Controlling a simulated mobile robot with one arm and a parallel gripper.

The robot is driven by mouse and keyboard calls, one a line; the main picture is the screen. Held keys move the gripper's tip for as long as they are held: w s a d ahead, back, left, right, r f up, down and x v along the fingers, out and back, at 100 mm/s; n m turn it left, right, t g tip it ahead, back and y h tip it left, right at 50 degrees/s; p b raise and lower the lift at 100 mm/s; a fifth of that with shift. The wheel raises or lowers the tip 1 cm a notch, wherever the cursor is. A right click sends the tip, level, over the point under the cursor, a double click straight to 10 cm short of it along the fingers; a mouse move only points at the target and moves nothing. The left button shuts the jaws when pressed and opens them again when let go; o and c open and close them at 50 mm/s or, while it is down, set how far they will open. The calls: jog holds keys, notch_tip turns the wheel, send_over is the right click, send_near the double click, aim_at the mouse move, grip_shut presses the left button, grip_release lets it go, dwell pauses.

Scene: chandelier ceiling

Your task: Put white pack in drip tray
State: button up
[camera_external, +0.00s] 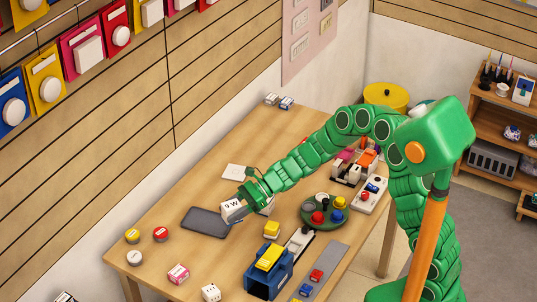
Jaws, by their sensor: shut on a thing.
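A white pack (231,211) with dark "9 W" marking is held at the end of my green arm. My gripper (243,203) is shut on it; the fingers are small and partly hidden by the pack and wrist. A flat dark grey tray (205,224), which looks like the drip tray, lies on the wooden table. The pack is by the tray's right end and overlaps it in this view. I cannot tell its height above the tray or whether they touch.
A white card (236,172) lies behind the tray. A yellow block (271,229), a blue holder (268,275) and a round green tray (310,213) with coloured pieces stand to the right. Red and yellow round tins (160,233) stand at left.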

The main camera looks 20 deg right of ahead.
jog(key=w+d+m+t, duration=0.2)
jog(key=w+d+t, duration=0.1)
send_over(208, 223)
jog(key=shift+s+d+f, duration=0.1)
jog(key=shift+f, duration=4.5)
jog(key=shift+w+f, duration=0.2)
jog(key=shift+f, duration=1.3)
jog(key=shift+f, duration=0.1)
jog(key=o, duration=1)
jog(key=shift+o, duration=0.2)
